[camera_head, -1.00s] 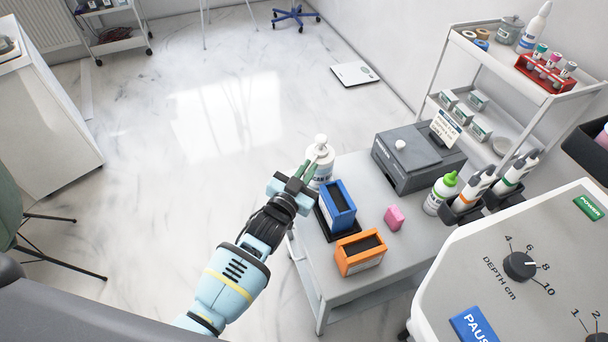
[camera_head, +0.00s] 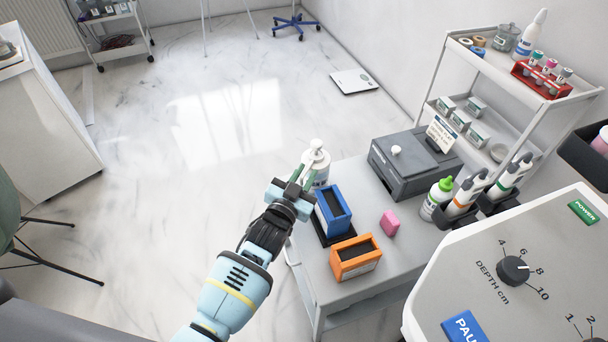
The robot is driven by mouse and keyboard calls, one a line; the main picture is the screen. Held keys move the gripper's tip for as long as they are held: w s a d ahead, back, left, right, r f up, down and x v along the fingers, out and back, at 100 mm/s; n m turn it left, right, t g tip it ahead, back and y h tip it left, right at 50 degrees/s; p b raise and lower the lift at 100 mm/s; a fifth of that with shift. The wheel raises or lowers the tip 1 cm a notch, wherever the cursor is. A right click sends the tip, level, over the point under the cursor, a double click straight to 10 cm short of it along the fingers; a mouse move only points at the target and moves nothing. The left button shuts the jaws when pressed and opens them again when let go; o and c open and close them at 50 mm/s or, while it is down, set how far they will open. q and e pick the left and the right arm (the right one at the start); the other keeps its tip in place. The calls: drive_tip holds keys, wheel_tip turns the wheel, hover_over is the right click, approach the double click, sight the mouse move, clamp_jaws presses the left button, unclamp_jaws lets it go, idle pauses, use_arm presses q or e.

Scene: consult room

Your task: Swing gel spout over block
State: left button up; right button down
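A white gel pump bottle (camera_head: 320,174) stands at the far left corner of the grey cart, its white pump head (camera_head: 316,145) on top. The direction of its spout is too small to make out. A blue block (camera_head: 335,208) with a dark top stands just in front of it on a black base. Contact with the spout cannot be told. My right gripper is out of view.
A grey box (camera_head: 405,180) with a white knob and a sign stands at the cart's back. A green-capped bottle (camera_head: 434,202) and holstered probes are at its right. A console (camera_head: 470,270) fills the lower right. The cart top (camera_head: 320,268) is bare at its front left.

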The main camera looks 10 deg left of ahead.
sight(302, 180)
use_arm(q)
drive_tip(key=shift+o, duration=0.6)
drive_tip(key=v, duration=0.6)
drive_tip(key=shift+s+p, duration=0.1)
drive_tip(key=shift+p, duration=0.25)
drive_tip(key=shift+v, duration=0.85)
drive_tip(key=shift+a, duration=0.1)
drive_tip(key=shift+c, duration=1.1)
drive_tip(key=shift+a+r+n, duration=0.2)
drive_tip(key=shift+n, duration=0.1)
drive_tip(key=shift+c, duration=1.3)
drive_tip(key=a+r+n+h, duration=0.1)
drive_tip(key=a+n, duration=0.1)
drive_tip(key=a+r+n+g+p, duration=0.1)
drive_tip(key=a+n, duration=0.1)
drive_tip(key=n, duration=0.1)
drive_tip(key=a+r+n+h, duration=0.1)
drive_tip(key=a+r+n, duration=0.1)
drive_tip(key=n, duration=0.1)
drive_tip(key=shift+a+g+h+p, duration=0.1)
drive_tip(key=shift+g+h+p, duration=0.2)
drive_tip(key=shift+g, duration=0.1)
clamp_jaws()
drive_tip(key=n, duration=0.1)
drive_tip(key=s+a+n+g, duration=0.1)
drive_tip(key=shift+a+r+n, duration=0.2)
drive_tip(key=shift+r+n, duration=0.15)
drive_tip(key=shift+n, duration=0.05)
